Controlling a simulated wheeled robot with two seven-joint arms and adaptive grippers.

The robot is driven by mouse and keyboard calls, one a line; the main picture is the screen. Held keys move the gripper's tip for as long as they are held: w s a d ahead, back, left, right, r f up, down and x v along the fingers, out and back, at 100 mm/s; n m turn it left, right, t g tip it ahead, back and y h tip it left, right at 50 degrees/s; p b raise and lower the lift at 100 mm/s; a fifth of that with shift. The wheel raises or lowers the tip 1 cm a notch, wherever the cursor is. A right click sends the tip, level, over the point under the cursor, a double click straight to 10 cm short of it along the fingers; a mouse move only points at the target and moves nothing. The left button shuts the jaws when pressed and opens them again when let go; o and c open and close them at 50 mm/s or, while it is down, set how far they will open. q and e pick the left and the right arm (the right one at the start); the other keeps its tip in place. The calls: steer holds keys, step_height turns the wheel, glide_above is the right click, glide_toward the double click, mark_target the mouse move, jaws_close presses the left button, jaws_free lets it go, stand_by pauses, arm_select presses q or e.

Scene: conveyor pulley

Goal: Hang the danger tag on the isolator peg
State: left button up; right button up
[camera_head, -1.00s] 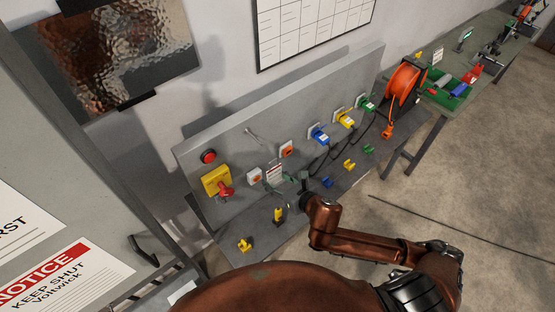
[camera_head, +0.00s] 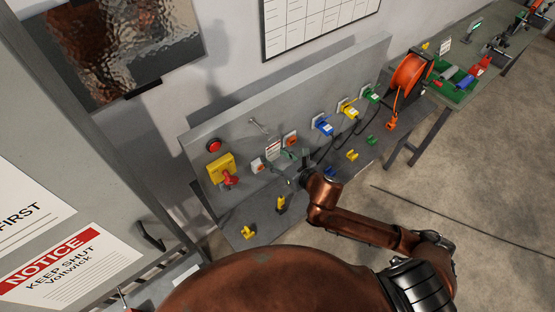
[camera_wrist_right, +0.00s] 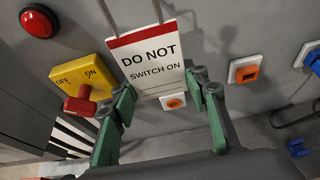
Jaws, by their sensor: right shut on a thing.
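The danger tag (camera_head: 273,148) is a white card with a red top band. It reads DO NOT SWITCH ON in the right wrist view (camera_wrist_right: 148,65), where two thin grey rods rise from its top edge. My right gripper (camera_wrist_right: 160,95) is shut on the tag, with green-padded fingers at its two sides. It holds the tag upright in front of the grey panel. The yellow isolator (camera_head: 221,167) with its red handle (camera_head: 230,180) is to the left of the tag. A slim metal peg (camera_head: 258,125) sticks out above the tag. My left gripper is out of view.
A red button (camera_head: 214,145) sits above the isolator. Orange-centred sockets (camera_head: 290,140) and blue, yellow and green plugs line the panel (camera_head: 310,90). Yellow holders (camera_head: 249,232) stand on the ledge below. An orange cable reel (camera_head: 409,74) is at the right end.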

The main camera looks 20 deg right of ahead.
steer(key=x, duration=0.2)
steer(key=r+b+x, duration=0.1)
steer(key=x, duration=0.4)
steer(key=shift+w+a+r, duration=0.1)
steer(key=shift+w+r, duration=0.15)
steer(key=shift+r, duration=0.05)
stand_by(0.5)
stand_by(0.5)
steer(key=o, duration=1.2)
steer(key=shift+c, duration=0.2)
steer(key=v, duration=1.2)
